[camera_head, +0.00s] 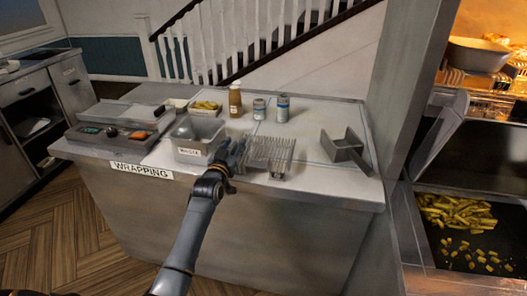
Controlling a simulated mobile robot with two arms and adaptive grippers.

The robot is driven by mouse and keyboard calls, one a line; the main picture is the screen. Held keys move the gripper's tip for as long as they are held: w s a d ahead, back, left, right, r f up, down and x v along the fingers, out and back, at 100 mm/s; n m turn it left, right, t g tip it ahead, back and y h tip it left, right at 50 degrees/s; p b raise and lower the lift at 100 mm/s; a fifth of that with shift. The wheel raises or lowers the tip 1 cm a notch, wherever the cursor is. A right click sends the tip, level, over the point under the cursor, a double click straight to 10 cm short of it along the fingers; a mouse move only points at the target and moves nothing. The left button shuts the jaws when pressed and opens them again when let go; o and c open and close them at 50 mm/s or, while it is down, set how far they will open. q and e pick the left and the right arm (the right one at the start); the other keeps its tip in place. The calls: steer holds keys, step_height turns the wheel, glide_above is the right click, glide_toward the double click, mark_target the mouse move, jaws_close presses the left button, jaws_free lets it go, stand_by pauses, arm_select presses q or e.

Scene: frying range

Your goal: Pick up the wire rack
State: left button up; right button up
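The wire rack (272,152) stands on the grey wrapping counter (312,180), near the front edge and right of the middle. It shows as a row of thin upright metal wires. My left gripper (234,152) is at the rack's left side, with the arm reaching up from the bottom of the view. The fingers overlap the rack's left end in the picture. I cannot tell whether they touch it or how far apart they are. My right gripper is not in view.
A labelled metal bin (197,140) stands close left of my gripper. Behind are a brown bottle (235,101) and two cans (259,109). A metal scoop-like holder (343,146) sits right. Counter between rack and holder is clear. A fryer area with chips (455,213) lies far right.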

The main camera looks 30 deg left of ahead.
arm_select(q)
steer(key=shift+w, duration=0.25)
steer(key=shift+c, duration=0.2)
jaws_close()
steer(key=shift+r, duration=0.2)
